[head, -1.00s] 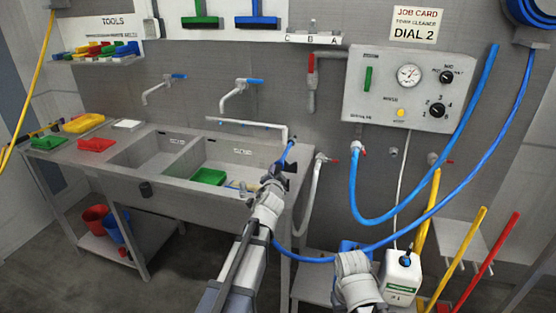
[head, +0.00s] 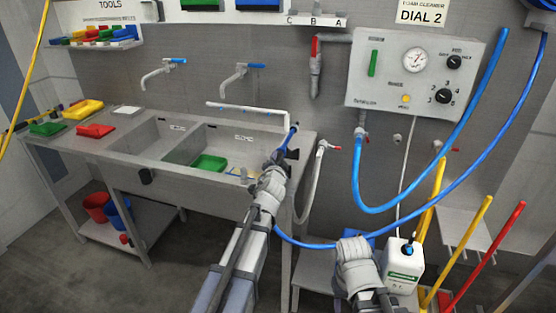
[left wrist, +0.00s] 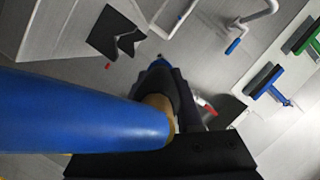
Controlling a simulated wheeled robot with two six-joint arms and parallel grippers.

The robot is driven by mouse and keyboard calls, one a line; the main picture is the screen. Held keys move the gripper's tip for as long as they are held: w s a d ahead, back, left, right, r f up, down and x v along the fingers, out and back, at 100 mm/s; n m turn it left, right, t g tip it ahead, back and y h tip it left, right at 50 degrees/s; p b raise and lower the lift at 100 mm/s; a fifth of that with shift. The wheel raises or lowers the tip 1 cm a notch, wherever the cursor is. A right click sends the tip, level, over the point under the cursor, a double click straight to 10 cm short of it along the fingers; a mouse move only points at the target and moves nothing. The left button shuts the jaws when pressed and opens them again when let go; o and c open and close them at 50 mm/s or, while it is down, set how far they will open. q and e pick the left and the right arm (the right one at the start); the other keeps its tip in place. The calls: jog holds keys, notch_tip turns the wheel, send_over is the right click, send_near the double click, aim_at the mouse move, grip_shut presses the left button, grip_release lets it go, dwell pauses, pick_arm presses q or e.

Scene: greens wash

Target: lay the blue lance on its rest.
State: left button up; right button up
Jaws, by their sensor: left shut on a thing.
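My left gripper (head: 284,158) is shut on the blue lance (head: 293,136), over the right end of the sink bench. In the left wrist view the lance (left wrist: 80,110) is a thick blue tube with a tan collar and a dark front end, crossing above the black jaws (left wrist: 165,155). A dark V-notched bracket (left wrist: 118,33), which looks like the rest, shows apart from the lance there; in the head view I cannot clearly separate it from the gripper. My right arm is low at the centre right; its jaws are not clear.
The blue hose (head: 310,242) loops right towards the wall reel. The steel sink (head: 225,145) holds a green tray (head: 208,163). A white jug (head: 403,265) and coloured handles stand at right. The control panel (head: 413,75) is on the wall.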

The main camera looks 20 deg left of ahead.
pick_arm(q)
jog(key=shift+f+b, duration=3.25)
jog(key=shift+f, duration=0.3)
jog(key=o, duration=0.9)
jog(key=shift+o, duration=0.2)
jog(key=p+v, duration=0.1)
jog(key=v, duration=0.7)
